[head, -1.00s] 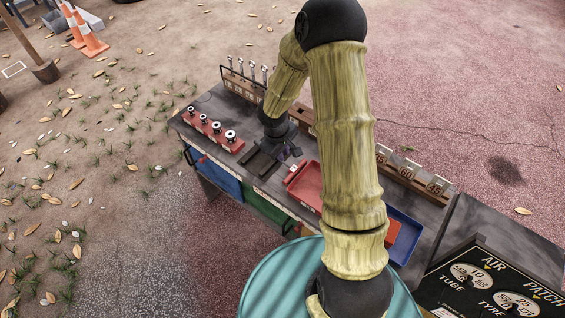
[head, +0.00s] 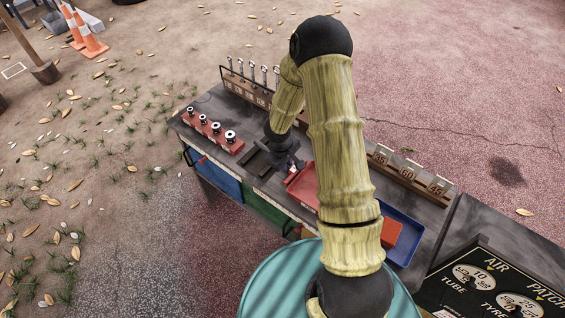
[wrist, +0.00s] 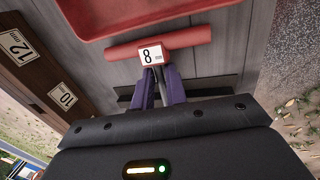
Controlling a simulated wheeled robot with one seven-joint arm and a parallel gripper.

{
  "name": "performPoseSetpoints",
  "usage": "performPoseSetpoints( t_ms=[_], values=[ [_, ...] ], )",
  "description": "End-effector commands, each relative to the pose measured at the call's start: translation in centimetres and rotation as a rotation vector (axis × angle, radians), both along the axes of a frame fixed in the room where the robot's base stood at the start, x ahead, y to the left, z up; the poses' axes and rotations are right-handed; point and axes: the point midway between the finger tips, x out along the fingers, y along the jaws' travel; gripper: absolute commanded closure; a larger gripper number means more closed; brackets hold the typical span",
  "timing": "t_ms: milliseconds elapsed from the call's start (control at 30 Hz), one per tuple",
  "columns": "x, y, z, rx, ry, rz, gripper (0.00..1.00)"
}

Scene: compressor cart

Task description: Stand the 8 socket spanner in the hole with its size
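The 8 socket spanner (wrist: 190,37) has a red bar handle with a white "8" label. In the wrist view it is just beyond my fingertips, below the red tray. In the head view my gripper (head: 289,166) is low over the cart, left of the red tray. The wooden block (wrist: 50,75) at the left of the wrist view carries labels 12 and 10. The hole for 8 cannot be made out.
Several spanners stand in the rack (head: 240,86) at the cart's back. A red holder (head: 207,132) bears several sockets at left. A red tray (head: 304,192) and a blue tray (head: 410,240) lie right of my gripper. A block with 60 and 45 labels (head: 407,176) stands behind.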

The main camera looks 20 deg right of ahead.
Motion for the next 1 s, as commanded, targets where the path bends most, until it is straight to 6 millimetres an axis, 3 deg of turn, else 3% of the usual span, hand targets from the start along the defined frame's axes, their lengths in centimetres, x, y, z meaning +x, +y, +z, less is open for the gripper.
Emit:
performPoseSetpoints(
  t_ms=[467, 567, 1000],
  values=[
    [0.02, -0.02, 0.03, -0.001, -0.001, 0.0, 0.86],
    [0.02, -0.01, 0.04, -0.001, -0.001, 0.0, 1.0],
    [0.09, -0.05, 0.74, -0.001, -0.003, -0.001, 1.0]
  ],
)
